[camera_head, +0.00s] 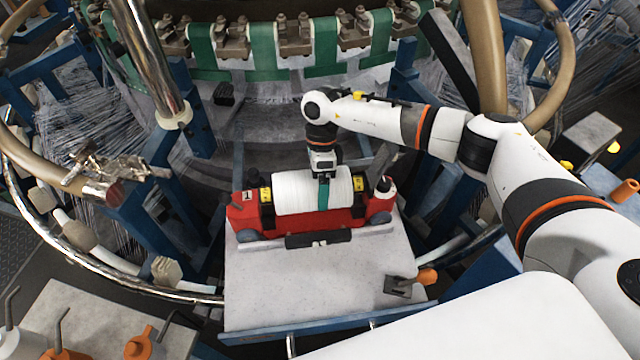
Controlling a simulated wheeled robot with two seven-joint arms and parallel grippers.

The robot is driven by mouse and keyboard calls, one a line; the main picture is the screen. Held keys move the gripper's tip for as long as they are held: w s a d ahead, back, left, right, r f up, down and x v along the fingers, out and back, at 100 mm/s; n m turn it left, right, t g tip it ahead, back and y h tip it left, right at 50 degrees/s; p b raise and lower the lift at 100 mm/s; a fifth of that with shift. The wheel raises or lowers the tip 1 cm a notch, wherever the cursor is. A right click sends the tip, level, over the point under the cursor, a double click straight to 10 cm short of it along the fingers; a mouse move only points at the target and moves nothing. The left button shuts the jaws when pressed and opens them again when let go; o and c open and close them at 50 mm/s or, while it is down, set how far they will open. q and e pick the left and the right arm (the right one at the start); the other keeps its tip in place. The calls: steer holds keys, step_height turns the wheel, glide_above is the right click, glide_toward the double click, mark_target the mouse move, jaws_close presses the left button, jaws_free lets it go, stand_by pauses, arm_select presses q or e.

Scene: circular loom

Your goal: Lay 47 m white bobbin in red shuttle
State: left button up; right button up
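The red shuttle (262,219) stands on the pale platform at the middle of the head view, long side toward me. It bears a "1" plate at its left end. The white bobbin (295,193) lies lengthwise in the shuttle, between the yellow-marked end parts. My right gripper (323,182) comes down from above onto the bobbin, right of its middle. One finger with a teal pad shows against the bobbin's front side; the other finger is hidden behind it. Whether the fingers press on the bobbin cannot be told. My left gripper is not in view.
The light platform (285,295) has free room in front of the shuttle, with a small dark-and-orange fitting (405,285) at its right. Loom ring tubes, blue posts and green straps (262,48) surround it. Oil-can-like containers (140,343) stand at the lower left.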

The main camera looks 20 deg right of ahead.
mark_target(314, 229)
steer(key=shift+f+b, duration=1)
steer(key=shift+f, duration=0.15)
steer(key=shift+f+b, duration=0.85)
steer(key=shift+b, duration=0.1)
stand_by(0.4)
steer(key=shift+s+a+f, duration=0.1)
steer(key=shift+s+f, duration=0.15)
steer(key=shift+f, duration=0.15)
steer(key=shift+f+b, duration=0.1)
steer(key=shift+b, duration=0.45)
steer(key=o, duration=1.5)
steer(key=shift+s, duration=0.1)
